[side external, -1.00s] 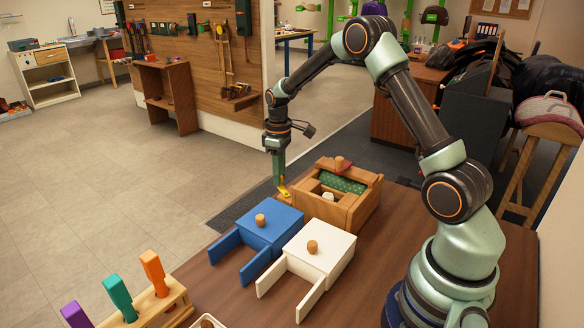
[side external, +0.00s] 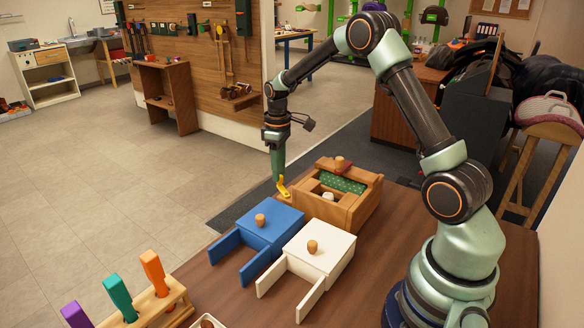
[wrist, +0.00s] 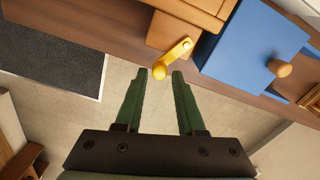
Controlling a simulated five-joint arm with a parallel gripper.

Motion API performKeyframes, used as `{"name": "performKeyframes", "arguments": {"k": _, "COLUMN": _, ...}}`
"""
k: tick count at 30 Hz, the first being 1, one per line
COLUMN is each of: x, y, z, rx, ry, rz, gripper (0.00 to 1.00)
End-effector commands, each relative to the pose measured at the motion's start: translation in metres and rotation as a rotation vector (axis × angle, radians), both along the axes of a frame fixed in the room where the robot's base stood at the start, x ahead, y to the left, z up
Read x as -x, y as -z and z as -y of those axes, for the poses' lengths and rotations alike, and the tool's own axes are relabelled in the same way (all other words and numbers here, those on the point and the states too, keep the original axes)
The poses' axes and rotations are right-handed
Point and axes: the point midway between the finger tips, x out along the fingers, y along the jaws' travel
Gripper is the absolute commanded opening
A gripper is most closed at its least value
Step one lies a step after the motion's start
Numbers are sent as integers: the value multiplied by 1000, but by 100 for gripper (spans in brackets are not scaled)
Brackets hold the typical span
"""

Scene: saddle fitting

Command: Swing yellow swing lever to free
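The yellow swing lever (wrist: 173,58) shows in the wrist view, with a round end towards me and a pivot end on a small wooden block (wrist: 168,32). In the side view the lever (side external: 283,187) is at the near left corner of the wooden box (side external: 345,205). My gripper (wrist: 159,75) has its two green fingers apart. The lever's round end lies between the fingertips in the wrist picture, with a gap on each side; I cannot tell the height between them. In the side view my gripper (side external: 279,179) points down at the lever, partly hiding it.
A blue piece with a wooden knob (side external: 270,228) stands close to the lever, and a white one (side external: 320,252) beside it. A rack with purple, teal and orange pegs (side external: 172,300) is at the front left. Open floor lies beyond the table's left edge.

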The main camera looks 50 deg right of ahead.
Motion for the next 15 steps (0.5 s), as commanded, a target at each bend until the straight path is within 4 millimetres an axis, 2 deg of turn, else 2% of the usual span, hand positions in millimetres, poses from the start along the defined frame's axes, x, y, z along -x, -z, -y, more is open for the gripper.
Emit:
{"name": "performKeyframes", "arguments": {"k": 9, "x": -1, "y": -66, "z": 0, "rx": 2, "ry": -1, "rz": 7, "gripper": 38}}
{"name": "performKeyframes", "arguments": {"k": 15, "x": -1, "y": -94, "z": 0, "rx": 2, "ry": -2, "rz": 5, "gripper": 38}}
